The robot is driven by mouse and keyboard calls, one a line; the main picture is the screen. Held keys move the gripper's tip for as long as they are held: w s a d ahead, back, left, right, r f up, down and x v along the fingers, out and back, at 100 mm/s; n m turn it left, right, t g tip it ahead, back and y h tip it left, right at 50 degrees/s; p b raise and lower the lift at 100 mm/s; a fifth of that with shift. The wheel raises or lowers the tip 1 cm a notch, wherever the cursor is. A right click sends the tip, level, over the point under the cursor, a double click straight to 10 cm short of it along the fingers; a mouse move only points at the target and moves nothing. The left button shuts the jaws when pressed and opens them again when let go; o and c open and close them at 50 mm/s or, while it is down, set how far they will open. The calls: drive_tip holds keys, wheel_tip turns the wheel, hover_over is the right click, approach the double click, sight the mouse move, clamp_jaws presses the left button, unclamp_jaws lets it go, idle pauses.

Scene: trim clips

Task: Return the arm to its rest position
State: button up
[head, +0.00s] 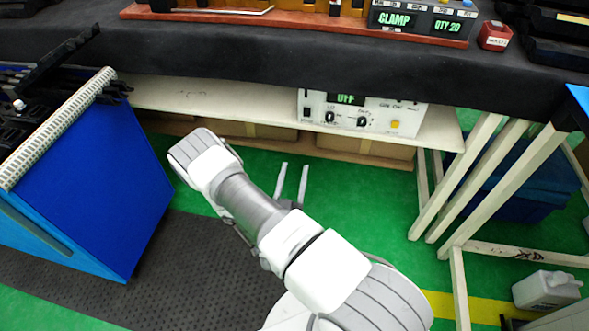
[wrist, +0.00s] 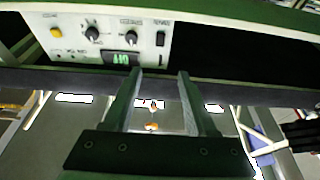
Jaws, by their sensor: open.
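My arm is folded in front of the workbench in the head view, over the green floor and dark mat. My gripper (head: 291,184) shows as two thin light fingers sticking out past the arm, apart from each other. In the wrist view my gripper (wrist: 160,76) is open, with nothing between its two fingers. The fingers point toward the underside of the bench, near a white control box (wrist: 105,38). The gripper's body is mostly hidden behind the arm in the head view.
The black-topped workbench (head: 270,52) spans the back, with a shelf (head: 200,98) holding the control box (head: 360,112) below. A blue angled bin (head: 95,185) stands left. White frame legs (head: 455,180) and a white jug (head: 546,289) are at right. Green floor lies open around the gripper.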

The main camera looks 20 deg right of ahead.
drive_tip(key=shift+w, duration=0.1)
drive_tip(key=w+a+r+m+g+y, duration=0.1)
drive_tip(key=w+r+m+g+y, duration=0.45)
drive_tip(key=w, duration=0.55)
drive_tip(key=s+a+r+n+g+y, duration=0.1)
drive_tip(key=s+a+r+n+y, duration=0.15)
drive_tip(key=r, duration=0.35)
drive_tip(key=s+a+r+n+g+y, duration=0.1)
drive_tip(key=a+r+n+y, duration=0.1)
drive_tip(key=a+r, duration=0.3)
drive_tip(key=s+a+r+n+y, duration=0.1)
drive_tip(key=a+r+n+y, duration=0.1)
drive_tip(key=r, duration=0.5)
drive_tip(key=s+d+r+n+g, duration=0.1)
drive_tip(key=s+r+n+g, duration=0.2)
drive_tip(key=s, duration=1)
drive_tip(key=s+d+r+n+g, duration=0.25)
drive_tip(key=s+r, duration=0.35)
drive_tip(key=s, duration=0.6)
wheel_tip(320, 180, up, 25)
drive_tip(key=s+p, duration=0.1)
drive_tip(key=p, duration=2.4)
drive_tip(key=shift+s+a+t, duration=0.15)
drive_tip(key=shift+a+t, duration=0.05)
drive_tip(key=shift+t, duration=0.1)
